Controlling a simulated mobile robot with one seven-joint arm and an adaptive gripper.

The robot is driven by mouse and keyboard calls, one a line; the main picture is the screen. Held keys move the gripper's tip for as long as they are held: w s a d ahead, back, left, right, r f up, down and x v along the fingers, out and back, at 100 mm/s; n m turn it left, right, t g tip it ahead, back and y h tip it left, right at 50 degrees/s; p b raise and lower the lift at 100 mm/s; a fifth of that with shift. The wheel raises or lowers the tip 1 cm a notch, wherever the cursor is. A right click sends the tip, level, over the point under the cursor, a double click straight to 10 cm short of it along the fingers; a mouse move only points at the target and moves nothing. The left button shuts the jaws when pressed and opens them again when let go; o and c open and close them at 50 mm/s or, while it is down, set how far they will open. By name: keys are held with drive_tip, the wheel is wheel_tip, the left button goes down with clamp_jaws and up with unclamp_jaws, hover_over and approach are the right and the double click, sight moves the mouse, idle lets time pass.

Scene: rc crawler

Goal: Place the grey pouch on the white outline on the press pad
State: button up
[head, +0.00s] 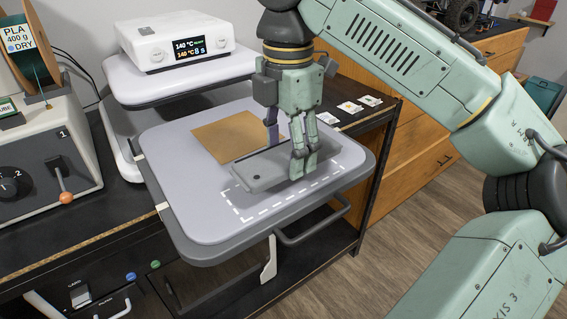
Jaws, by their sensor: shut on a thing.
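The grey pouch (256,174) is a flat grey piece with a small dark hole near its left end. My gripper (301,168) is shut on its right part from above. The pouch lies at or just above the press pad (180,215); I cannot tell whether it touches. The dashed white outline (243,219) is on the front part of the pad. Its front and left lines show, and the pouch and my fingers hide some of its back side. The pouch appears turned close to the outline's direction and sits towards its back edge.
A tan square sheet (225,134) lies on the pad behind the pouch. The white press head with its display (188,47) stands behind the pad. Small cards (349,107) lie on the bench at right.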

sight(284, 153)
drive_tip(key=shift+a+f+b, duration=0.3)
drive_tip(key=shift+a+f, duration=0.05)
wheel_tip(284, 153, down, 3)
drive_tip(key=b, duration=0.4)
drive_tip(key=shift+f+b, duration=0.15)
drive_tip(key=shift+b, duration=0.2)
drive_tip(key=shift+r, duration=0.25)
drive_tip(key=shift+f, duration=0.2)
drive_tip(key=o, duration=1.1)
drive_tip(key=shift+o, duration=0.2)
drive_tip(key=shift+r, duration=0.1)
